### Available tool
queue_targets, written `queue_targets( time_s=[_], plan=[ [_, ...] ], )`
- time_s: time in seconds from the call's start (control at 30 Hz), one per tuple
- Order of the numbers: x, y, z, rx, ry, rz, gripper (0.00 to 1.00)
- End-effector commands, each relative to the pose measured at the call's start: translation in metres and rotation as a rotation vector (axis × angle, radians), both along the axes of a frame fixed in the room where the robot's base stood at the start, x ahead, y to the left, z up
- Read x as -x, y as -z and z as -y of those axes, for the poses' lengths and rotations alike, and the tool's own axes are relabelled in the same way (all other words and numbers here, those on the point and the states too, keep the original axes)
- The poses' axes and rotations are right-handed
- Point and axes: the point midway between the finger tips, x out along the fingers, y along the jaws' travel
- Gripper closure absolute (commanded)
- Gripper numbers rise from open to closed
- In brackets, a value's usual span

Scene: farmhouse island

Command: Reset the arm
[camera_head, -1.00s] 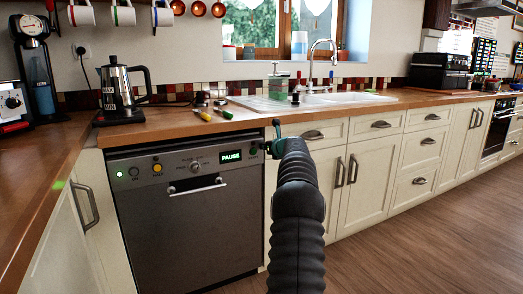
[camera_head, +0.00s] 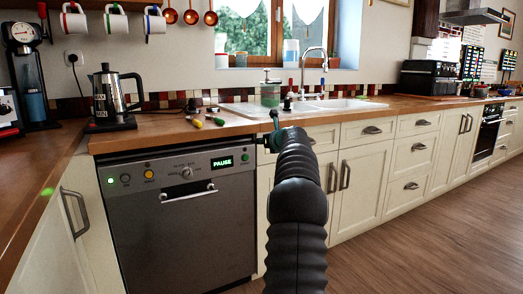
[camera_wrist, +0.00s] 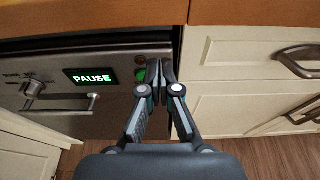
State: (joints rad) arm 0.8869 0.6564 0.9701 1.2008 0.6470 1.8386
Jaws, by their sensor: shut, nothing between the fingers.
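My gripper (camera_wrist: 160,84) is shut and empty in the wrist view. Its fingertips are together in front of the dishwasher's right edge, by a green and a red button on the panel. In the head view my gripper (camera_head: 267,143) is partly hidden behind my black arm, at the dishwasher's upper right corner. The dishwasher (camera_head: 185,225) is closed, and its display (camera_head: 222,162) reads PAUSE in green. I cannot tell whether the fingertips touch the panel.
The wooden counter (camera_head: 150,132) runs just above my gripper. A kettle (camera_head: 115,98), several small tools and a sink (camera_head: 330,104) are on it. Cream cabinets (camera_head: 365,180) with handles stand to the right. The wooden floor (camera_head: 440,235) in front is clear.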

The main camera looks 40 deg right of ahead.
Motion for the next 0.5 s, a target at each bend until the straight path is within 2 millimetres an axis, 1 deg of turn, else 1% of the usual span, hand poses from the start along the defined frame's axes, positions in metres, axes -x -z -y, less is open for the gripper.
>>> queue_targets(
  time_s=[0.03, 0.1, 0.2, 0.33, 0.5],
  plan=[
    [0.002, -0.011, 0.000, 0.003, 0.000, 0.000, 1.00],
    [0.005, -0.020, -0.001, 0.002, 0.002, 0.001, 1.00],
    [0.007, -0.029, -0.001, 0.001, 0.001, 0.001, 1.00],
    [0.009, -0.033, -0.001, 0.001, 0.002, 0.000, 1.00],
    [0.010, -0.034, 0.000, 0.000, 0.003, -0.001, 1.00]
  ],
)
